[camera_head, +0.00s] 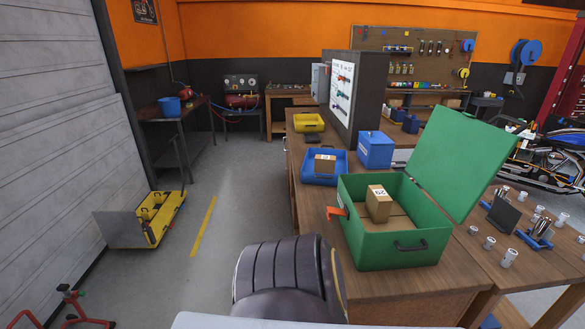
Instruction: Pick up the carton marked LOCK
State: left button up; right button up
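A small brown carton (378,206) with a white label on top stands inside an open green box (402,246) on the wooden bench. The few dark characters on its label are too small to read surely. A second brown carton (325,165) with a white label sits in a blue tray (321,179) farther back; its marking is also unreadable. I cannot tell which carton is marked LOCK. Neither of my grippers is in view. A dark ribbed rounded part at the bottom centre looks like part of my own arm.
The green lid (455,160) stands raised on the right. An orange clamp-like piece (337,212) is at the box's left rim. Metal cylinders (509,257) crowd the right bench.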

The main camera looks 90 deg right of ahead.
aim_at(323, 163)
jog(key=i+z, duration=0.35)
jog(key=i+j+z, duration=0.15)
jog(key=i+z, duration=0.85)
jog(key=z, duration=0.15)
jog(key=i+l+z, duration=0.1)
jog(key=i+z, duration=0.55)
jog(key=z, duration=0.15)
jog(key=i+z, duration=0.85)
jog(key=z, duration=0.15)
jog(key=i+z, duration=0.25)
jog(key=z, duration=0.15)
jog(key=i+j+z, duration=0.1)
jog(key=i+z, duration=0.15)
jog(key=z, duration=0.15)
jog(key=i+l+z, duration=0.15)
jog(key=i+l, duration=0.25)
jog(key=i, duration=0.1)
